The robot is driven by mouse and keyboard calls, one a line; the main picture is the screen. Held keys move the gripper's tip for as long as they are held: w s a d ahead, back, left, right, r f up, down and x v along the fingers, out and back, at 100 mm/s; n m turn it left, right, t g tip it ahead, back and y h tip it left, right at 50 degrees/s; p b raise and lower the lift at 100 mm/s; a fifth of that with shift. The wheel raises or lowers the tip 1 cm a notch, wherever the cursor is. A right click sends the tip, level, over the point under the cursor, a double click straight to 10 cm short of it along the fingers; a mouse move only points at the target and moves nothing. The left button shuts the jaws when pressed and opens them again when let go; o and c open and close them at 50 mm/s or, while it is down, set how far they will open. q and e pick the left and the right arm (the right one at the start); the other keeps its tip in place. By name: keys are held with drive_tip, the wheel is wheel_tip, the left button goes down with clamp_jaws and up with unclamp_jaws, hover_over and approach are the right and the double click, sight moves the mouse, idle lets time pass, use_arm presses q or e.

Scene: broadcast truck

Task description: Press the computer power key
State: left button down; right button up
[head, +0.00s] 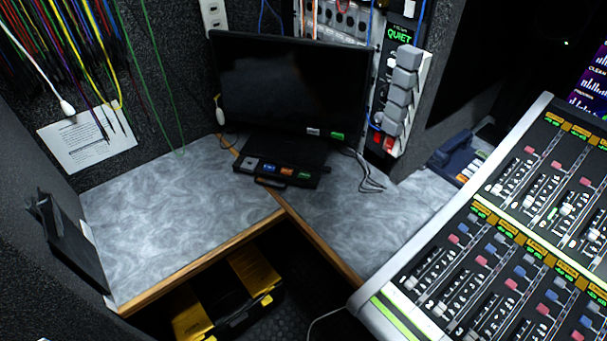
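A computer stands in the corner of the grey marbled desk, with a dark, blank screen (291,85). Below the screen is a black base unit (282,160) whose front row carries several coloured keys. From left to right I see a grey key (250,163), a blue key (269,168), an orange key (287,171) and a green key (304,175). The labels are too small to read, so I cannot tell which is the power key. A small green label (337,136) sits at the screen's lower right. Neither of my grippers shows in the head view.
The desk (180,215) is clear left of the computer. Loose cables (368,172) lie at its right. A large mixing console (500,240) fills the right side. A yellow and black case (225,295) sits below the wooden desk edge. A black bracket (68,240) stands at left.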

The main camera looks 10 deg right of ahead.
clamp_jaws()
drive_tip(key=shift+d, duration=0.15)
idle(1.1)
